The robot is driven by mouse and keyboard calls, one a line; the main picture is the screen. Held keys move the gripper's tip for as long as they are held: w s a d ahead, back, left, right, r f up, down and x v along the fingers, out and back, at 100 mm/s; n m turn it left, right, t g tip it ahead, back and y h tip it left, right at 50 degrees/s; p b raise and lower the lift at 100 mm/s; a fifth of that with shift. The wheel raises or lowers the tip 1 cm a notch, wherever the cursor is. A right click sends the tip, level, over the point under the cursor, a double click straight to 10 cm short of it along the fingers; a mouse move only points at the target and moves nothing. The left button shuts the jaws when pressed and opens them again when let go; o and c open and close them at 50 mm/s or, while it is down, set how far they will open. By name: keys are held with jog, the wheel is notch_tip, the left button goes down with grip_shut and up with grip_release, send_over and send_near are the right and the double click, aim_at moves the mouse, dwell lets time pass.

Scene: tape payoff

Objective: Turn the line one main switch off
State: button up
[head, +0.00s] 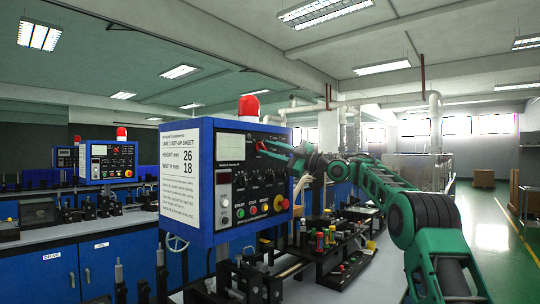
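The line one control box (201,144) is blue with a dark front panel and a set-up sheet on its left side. A small red part (261,145) shows at the upper right of the front panel; it looks like the main switch, but its setting is too small to read. My gripper (267,147) reaches in from the right, with its tip at or very near this red part. I cannot tell whether it touches or grips it. The arm's end hides part of the panel's right edge.
A red emergency button (279,203) and several knobs sit lower on the panel. A red beacon (249,107) tops the box. A second control box (108,162) stands on the bench behind left. Bench machinery with small bottles (325,239) lies below my arm. The green floor at right is open.

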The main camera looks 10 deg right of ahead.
jog(key=shift+r, duration=0.1)
jog(key=v, duration=1)
jog(key=shift+d+f, duration=0.2)
jog(key=shift+d, duration=0.15)
jog(key=shift+s, duration=0.1)
notch_tip(320, 180, down, 9)
jog(key=m+h, duration=0.7)
jog(key=h, duration=0.1)
jog(key=s+d+f+m+g+h, duration=0.2)
jog(key=s+d+f+m+h, duration=0.15)
jog(key=s+f, duration=0.25)
jog(key=s+d+f+m+g+h, duration=0.1)
jog(key=s+d+f+m+h, duration=0.1)
jog(key=s+d+f+m, duration=0.3)
jog(key=s+f+m+g+h, duration=0.1)
jog(key=s+f+m+g, duration=0.2)
jog(key=s+f, duration=0.4)
jog(key=s+f+m+g+h, duration=0.1)
jog(key=s+f+m+g, duration=0.2)
jog(key=s, duration=2.1)
jog(key=s+f+m+g+h, duration=0.1)
jog(key=s+f+m+g, duration=0.3)
jog(key=s+f, duration=0.9)
jog(key=s+m, duration=0.1)
jog(key=s, duration=0.2)
jog(key=shift+d+f, duration=0.15)
